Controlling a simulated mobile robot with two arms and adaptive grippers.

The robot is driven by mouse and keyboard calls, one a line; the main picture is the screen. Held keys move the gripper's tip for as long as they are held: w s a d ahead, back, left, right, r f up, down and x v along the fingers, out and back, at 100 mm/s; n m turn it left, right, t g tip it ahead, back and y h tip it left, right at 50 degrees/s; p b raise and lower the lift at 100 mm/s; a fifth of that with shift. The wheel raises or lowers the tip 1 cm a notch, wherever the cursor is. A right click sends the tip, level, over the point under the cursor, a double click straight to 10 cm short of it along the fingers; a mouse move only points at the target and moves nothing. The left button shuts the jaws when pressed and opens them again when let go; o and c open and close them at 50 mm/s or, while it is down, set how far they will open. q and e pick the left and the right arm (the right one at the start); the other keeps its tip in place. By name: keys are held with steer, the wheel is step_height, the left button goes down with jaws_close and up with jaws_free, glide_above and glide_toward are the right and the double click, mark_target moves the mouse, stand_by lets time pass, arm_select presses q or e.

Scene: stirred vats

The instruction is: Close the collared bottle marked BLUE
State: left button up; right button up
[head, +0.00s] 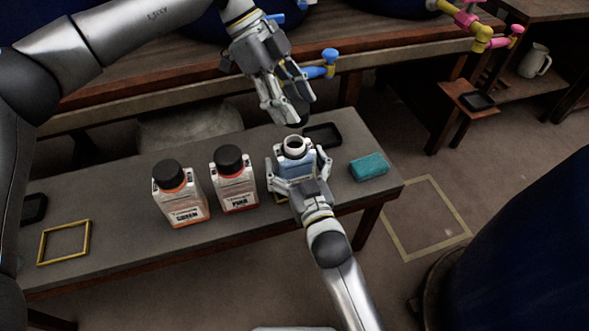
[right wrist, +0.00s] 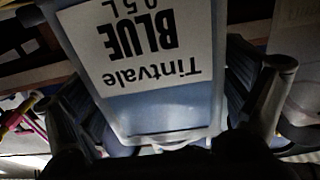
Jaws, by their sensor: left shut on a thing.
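The bottle marked BLUE (head: 296,164) stands upright on the bench, its white neck uncapped and facing up. Its BLUE label shows upside down in the right wrist view (right wrist: 140,45). My right gripper (head: 298,176) has its fingers against both sides of the bottle's body. My left gripper (head: 287,107) is above and slightly behind the bottle's mouth, shut on a dark cap (head: 291,112) mostly hidden by the fingers. The cap is apart from the neck.
A teal sponge (head: 368,166) and a black tray (head: 323,135) lie right of the bottle. An empty yellow frame (head: 64,242) lies at far left. A blue-handled tap (head: 324,66) sticks out behind.

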steer(key=c, duration=1.1)
arm_select(q)
glide_above(298, 143)
steer(key=a, duration=0.1)
steer(key=shift+w+a+f, duration=0.1)
steer(key=shift+w+f, duration=0.1)
steer(key=shift+f, duration=1.05)
steer(key=shift+w+a+f, duration=0.1)
steer(key=shift+w+f, duration=0.05)
steer(key=shift+f, duration=1.05)
arm_select(e)
steer(key=shift+c, duration=0.2)
arm_select(q)
steer(key=shift+f, duration=0.9)
steer(key=shift+f, duration=0.6)
steer(key=o, duration=0.9)
steer(key=shift+c, duration=0.2)
steer(key=v, duration=1.2)
